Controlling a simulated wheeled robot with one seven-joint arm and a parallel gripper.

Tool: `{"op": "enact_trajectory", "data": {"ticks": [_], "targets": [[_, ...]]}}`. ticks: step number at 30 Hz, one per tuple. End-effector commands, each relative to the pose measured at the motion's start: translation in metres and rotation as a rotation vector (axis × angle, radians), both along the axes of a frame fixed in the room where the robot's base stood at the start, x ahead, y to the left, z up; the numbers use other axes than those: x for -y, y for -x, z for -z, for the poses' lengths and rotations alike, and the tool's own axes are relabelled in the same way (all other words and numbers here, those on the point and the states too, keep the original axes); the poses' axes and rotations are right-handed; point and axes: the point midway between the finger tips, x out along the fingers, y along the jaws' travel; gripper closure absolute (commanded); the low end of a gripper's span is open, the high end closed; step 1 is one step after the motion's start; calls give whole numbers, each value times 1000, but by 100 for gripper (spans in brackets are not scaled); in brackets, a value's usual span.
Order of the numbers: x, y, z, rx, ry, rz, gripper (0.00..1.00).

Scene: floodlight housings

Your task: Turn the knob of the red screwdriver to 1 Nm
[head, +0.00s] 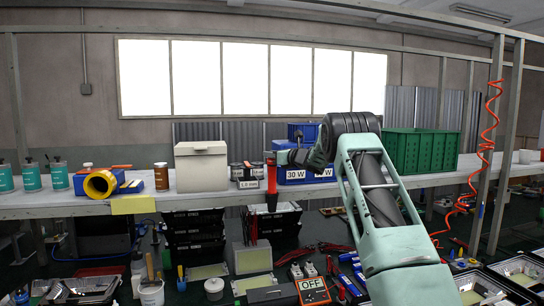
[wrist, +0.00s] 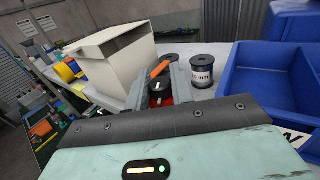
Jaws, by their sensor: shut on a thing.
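The red screwdriver (head: 271,190) stands upright at the front edge of the bench in the head view, with a red body and a darker lower part. My gripper (head: 274,157) is at its top end, coming from the right. In the wrist view my gripper (wrist: 160,92) has its two grey fingers on either side of the screwdriver's black top (wrist: 159,87), which carries a small white mark. Red shows just below it. The gripper is shut on this top part. The knob's scale is too small to read. An orange strip (wrist: 160,68) shows just behind the fingers.
A cream box (head: 202,167) stands left of the gripper. Wire spools (wrist: 202,71) stand behind it. Blue bins (wrist: 255,85) labelled 30 W are close on the right. A green crate (head: 420,151) is farther right. Black trays (head: 194,230) fill the space below the bench (head: 225,192).

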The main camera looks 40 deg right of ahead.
Motion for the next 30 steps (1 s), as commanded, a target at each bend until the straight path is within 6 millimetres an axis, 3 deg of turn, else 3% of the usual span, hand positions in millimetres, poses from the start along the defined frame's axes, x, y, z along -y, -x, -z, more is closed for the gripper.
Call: {"op": "enact_trajectory", "data": {"ticks": [11, 30], "targets": [[-2, 0, 8, 3, 3, 107, 100], [-3, -1, 7, 4, 4, 473, 100]]}}
